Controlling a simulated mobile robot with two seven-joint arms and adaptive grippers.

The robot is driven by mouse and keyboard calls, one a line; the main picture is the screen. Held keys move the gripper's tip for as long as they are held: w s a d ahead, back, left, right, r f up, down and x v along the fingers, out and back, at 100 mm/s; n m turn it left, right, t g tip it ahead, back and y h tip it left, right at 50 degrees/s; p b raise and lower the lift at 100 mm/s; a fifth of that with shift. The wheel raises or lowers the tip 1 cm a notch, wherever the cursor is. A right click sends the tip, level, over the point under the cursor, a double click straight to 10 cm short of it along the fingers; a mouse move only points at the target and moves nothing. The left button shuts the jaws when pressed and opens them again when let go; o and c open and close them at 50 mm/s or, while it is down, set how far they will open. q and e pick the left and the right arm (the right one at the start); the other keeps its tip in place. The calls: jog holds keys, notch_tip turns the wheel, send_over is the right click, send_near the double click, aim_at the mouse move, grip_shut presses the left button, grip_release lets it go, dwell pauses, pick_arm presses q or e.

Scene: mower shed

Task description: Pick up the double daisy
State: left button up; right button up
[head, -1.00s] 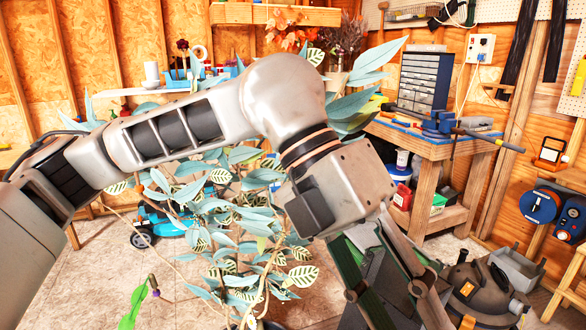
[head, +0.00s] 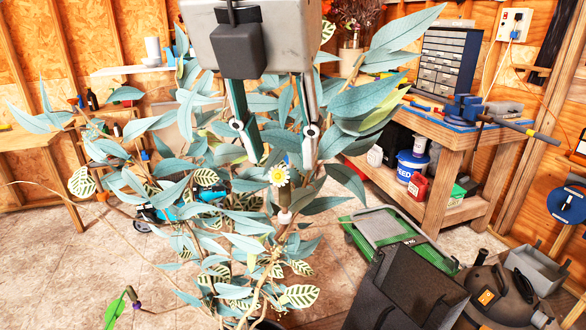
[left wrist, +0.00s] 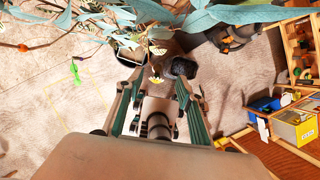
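The double daisy (head: 278,176), a small white-petalled flower with a yellow centre, faces me amid the blue-green leaves near the middle of the head view. A white piece sits on a stem below it. My left gripper (head: 281,160) comes down from the top of the head view, fingers apart, with the daisy just below and between the fingertips. In the left wrist view the gripper (left wrist: 157,82) is also open, and the small yellow-and-white daisy (left wrist: 155,81) shows between its tips. I cannot tell whether they touch. My right gripper is not in view.
A large leafy plant (head: 165,170) surrounds the gripper. A wooden workbench (head: 455,145) with a drawer cabinet (head: 449,64) stands at right. A dark container (head: 405,300) and a vacuum (head: 500,295) are at lower right. Open floor (head: 60,260) lies at left.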

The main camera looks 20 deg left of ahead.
aim_at(285, 184)
pick_arm(q)
jog(key=shift+w+f, duration=0.25)
jog(key=shift+w, duration=0.05)
jog(key=shift+x, duration=0.8)
jog(key=shift+s+a+f, duration=0.1)
jog(key=shift+s+f, duration=0.05)
jog(key=shift+f, duration=0.2)
jog(key=p+x, duration=0.1)
jog(key=x, duration=0.3)
jog(key=shift+a+f, duration=0.15)
jog(key=shift+w+f, duration=0.2)
jog(key=shift+f, duration=0.1)
jog(key=c, duration=0.8)
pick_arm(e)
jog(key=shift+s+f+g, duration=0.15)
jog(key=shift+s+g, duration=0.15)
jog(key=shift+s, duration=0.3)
